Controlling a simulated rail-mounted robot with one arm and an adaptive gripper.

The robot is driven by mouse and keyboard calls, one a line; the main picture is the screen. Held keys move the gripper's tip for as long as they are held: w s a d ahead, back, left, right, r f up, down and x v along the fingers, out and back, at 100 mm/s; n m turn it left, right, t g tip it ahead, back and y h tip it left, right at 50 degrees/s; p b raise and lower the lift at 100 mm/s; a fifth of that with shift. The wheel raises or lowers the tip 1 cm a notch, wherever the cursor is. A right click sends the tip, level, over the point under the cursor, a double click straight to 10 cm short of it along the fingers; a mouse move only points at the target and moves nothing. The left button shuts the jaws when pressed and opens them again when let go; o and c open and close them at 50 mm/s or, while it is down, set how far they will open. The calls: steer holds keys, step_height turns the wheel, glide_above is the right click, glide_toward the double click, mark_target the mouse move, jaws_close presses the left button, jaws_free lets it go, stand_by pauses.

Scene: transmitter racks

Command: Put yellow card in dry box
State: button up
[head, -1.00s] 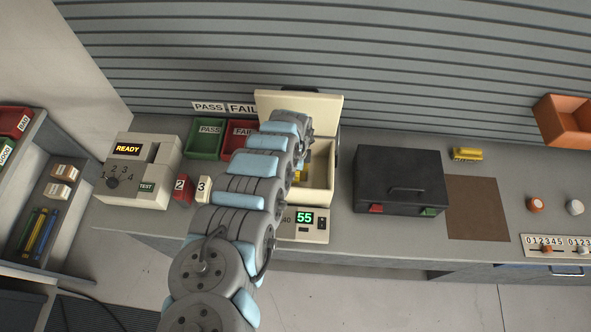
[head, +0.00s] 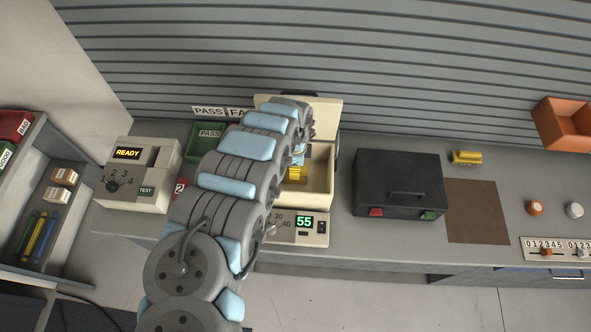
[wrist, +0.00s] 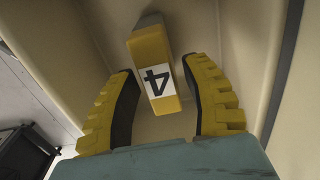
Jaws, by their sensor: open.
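The yellow card (wrist: 150,47), with a white label reading 4, is inside the cream dry box (head: 318,190). In the wrist view it lies between the two yellow, black-padded fingers of my gripper (wrist: 160,68). Gaps show on both sides, so my gripper is open and not clamped on it. The box's pale inner walls (wrist: 240,45) surround the card and fingers. The dry box lid (head: 322,112) stands open at the back, and its front display reads 55. In the head view my arm hides much of the gripper and the box's left side.
A black case (head: 398,175) stands right of the dry box, with a brown mat (head: 477,210) beyond it. A yellow object (head: 466,157) lies behind the mat. A tester reading READY (head: 135,170) and a green PASS bin (head: 207,143) are to the left.

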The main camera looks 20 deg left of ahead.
steer(key=shift+r, duration=3.6)
steer(key=shift+d, duration=0.1)
